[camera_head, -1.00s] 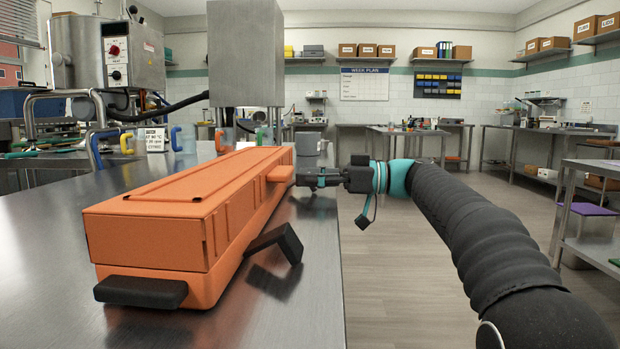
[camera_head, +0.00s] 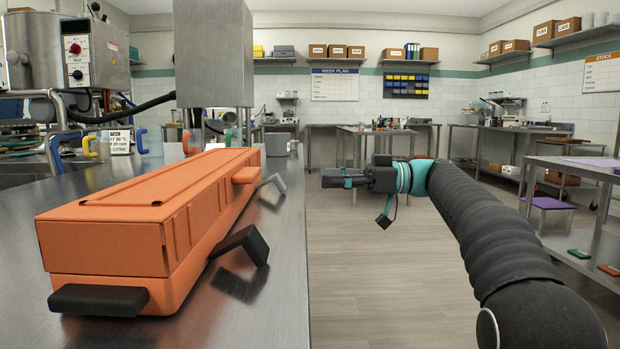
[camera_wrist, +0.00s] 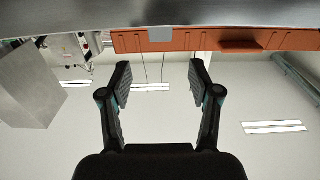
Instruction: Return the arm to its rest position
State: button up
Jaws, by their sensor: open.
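My gripper (camera_head: 340,178) is in the middle of the head view, at the end of my black-sleeved arm. It is past the right edge of the steel bench, over the open floor, and apart from the orange case. In the wrist view its two dark fingers (camera_wrist: 160,78) stand apart with nothing between them. The long orange case (camera_head: 150,215) lies on the steel bench (camera_head: 285,290) to the left, with black feet or latches at its near end and right side. It also shows along the top of the wrist view (camera_wrist: 200,40).
A steel machine (camera_head: 213,60) stands at the back of the bench, with several colored-handled jugs (camera_head: 140,140) and a grey mug (camera_head: 277,145) near it. Steel shelving (camera_head: 580,200) stands on the right. The floor (camera_head: 365,270) between bench and shelving is clear.

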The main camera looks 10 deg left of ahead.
jog(key=shift+w+d, duration=0.1)
jog(key=shift+d, duration=0.5)
